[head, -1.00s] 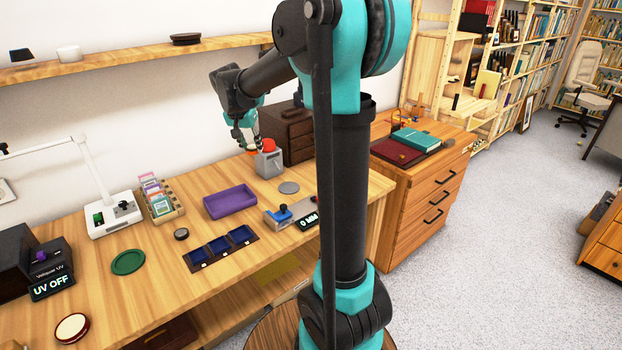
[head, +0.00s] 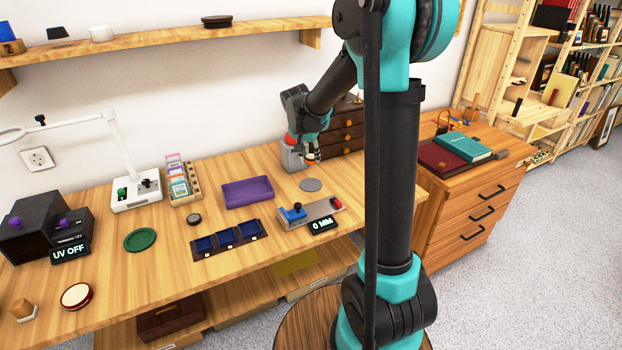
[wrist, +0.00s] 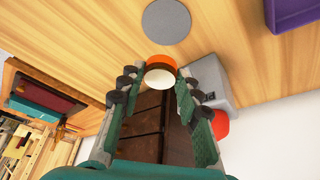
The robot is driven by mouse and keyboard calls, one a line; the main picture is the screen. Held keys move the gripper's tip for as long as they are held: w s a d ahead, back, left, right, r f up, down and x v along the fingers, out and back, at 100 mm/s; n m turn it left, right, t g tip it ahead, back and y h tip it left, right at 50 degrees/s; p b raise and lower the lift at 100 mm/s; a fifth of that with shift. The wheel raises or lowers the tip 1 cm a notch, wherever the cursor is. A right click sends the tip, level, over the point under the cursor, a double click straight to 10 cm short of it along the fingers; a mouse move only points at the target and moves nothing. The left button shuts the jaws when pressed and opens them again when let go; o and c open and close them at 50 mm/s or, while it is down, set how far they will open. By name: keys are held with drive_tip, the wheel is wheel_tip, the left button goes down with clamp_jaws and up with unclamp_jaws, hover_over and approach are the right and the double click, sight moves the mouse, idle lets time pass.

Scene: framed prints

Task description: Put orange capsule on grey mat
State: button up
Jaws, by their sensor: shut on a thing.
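My gripper (wrist: 160,84) is shut on the orange capsule (wrist: 161,68), which has an orange side and a pale end, and holds it between the fingertips. In the head view my gripper (head: 311,154) is just right of the grey box with a red top, and a little of the capsule (head: 312,161) shows at its tips. The round grey mat (wrist: 166,21) lies bare on the table, beyond the capsule in the wrist view. In the head view the mat (head: 310,185) is in front of and below the gripper. The capsule's exact height is hard to tell.
The grey box (head: 292,158) stands close left of the gripper, and dark drawers (head: 346,142) stand behind it. A purple tray (head: 247,192) lies left of the mat. A blue-handled device with a "0 MM" display (head: 322,224) lies in front of the mat.

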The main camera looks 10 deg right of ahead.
sight(311, 183)
wheel_tip(311, 183, down, 10)
drive_tip(key=shift+r, duration=0.15)
idle(0.3)
drive_tip(key=o, duration=1.1)
drive_tip(key=v, duration=1.2)
drive_tip(key=s+d+f+n, duration=0.2)
drive_tip(key=s, duration=0.6)
drive_tip(key=s+d+f+n+y, duration=0.1)
drive_tip(key=s+d+f+n, duration=0.1)
drive_tip(key=s, duration=0.7)
drive_tip(key=s+d+f+n+y, duration=0.1)
drive_tip(key=s+f, duration=0.3)
drive_tip(key=s, duration=0.5)
drive_tip(key=shift+d+n, duration=0.8)
drive_tip(key=shift+d, duration=0.05)
